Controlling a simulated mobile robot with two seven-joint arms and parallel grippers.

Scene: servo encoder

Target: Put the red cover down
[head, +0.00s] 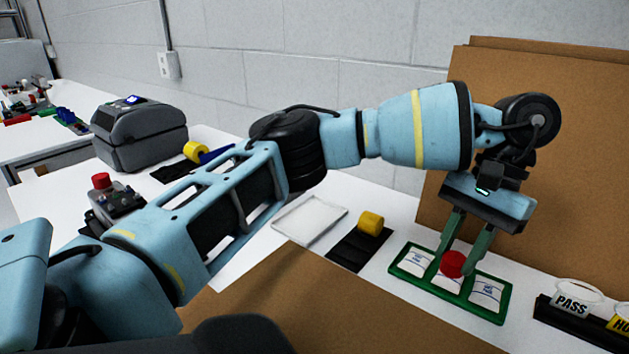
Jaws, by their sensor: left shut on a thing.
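The red cover (452,264) is a small round red piece at the middle section of the green tray (399,272). My left gripper (458,258) points down over the tray, its two green fingers shut on the red cover. The cover is low over the middle section, and I cannot tell whether it touches the surface there. White printed labels (487,291) show in the sections on either side. My right gripper is not in view.
A yellow cylinder (371,223) on a black mat (345,256) and a shallow white tray (308,221) are left of the green tray. A black holder (565,317) with PASS sign (571,303) stands right. A brown board (560,150) rises behind. A grey printer (137,135) is far left.

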